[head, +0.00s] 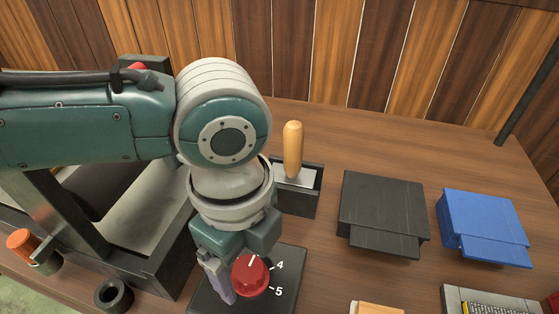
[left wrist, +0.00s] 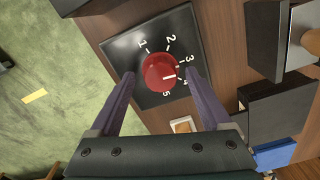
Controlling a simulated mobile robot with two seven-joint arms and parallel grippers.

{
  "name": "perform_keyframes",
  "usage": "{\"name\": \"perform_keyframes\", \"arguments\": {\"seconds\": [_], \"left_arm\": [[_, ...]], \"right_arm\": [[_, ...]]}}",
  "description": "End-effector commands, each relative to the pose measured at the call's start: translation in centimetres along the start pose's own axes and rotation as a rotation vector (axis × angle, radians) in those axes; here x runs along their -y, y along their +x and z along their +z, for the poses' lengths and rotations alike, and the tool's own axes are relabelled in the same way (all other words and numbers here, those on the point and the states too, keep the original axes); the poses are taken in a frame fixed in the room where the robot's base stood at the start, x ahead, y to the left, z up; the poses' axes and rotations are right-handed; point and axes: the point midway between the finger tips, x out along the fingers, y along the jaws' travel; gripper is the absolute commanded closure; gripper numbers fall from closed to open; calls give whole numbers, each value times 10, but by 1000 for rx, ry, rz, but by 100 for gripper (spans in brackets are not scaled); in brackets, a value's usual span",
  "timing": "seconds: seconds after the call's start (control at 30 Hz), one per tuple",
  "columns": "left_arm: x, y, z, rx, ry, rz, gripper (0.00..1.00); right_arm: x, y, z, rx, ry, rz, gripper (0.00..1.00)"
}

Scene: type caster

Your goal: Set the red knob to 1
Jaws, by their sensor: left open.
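The red knob (head: 250,277) sits on a dark square dial plate (head: 205,293) near the table's front edge. The knob (left wrist: 158,68) and plate (left wrist: 125,45) also show in the left wrist view, with white numbers 1 to 5. The knob's white line points to the number side, around 3 to 4; its exact setting is hard to tell. My left gripper (left wrist: 160,75) is open above the plate, one purple finger on each side of the knob, with gaps showing. In the head view, my left gripper (head: 232,279) hides part of the plate.
A dark holder (head: 308,200) with a wooden-handled tool (head: 293,150) stands behind the dial. A black block (head: 382,210) and blue block (head: 487,222) lie to the right. A dark frame (head: 150,275) and black ring (head: 112,295) are left. The table's back right is clear.

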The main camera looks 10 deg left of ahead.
Motion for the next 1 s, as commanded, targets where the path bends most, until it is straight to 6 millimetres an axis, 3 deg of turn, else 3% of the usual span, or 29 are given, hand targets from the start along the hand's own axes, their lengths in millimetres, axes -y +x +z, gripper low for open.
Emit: {"name": "perform_keyframes", "arguments": {"seconds": [0.37, 1.0], "left_arm": [[0, 8, 0, 0, 0, -1, 19], [0, 8, 0, 0, 0, 0, 90]], "right_arm": [[1, 2, 1, 0, 5, -4, 0], [2, 2, 1, 1, 6, -5, 0]]}}
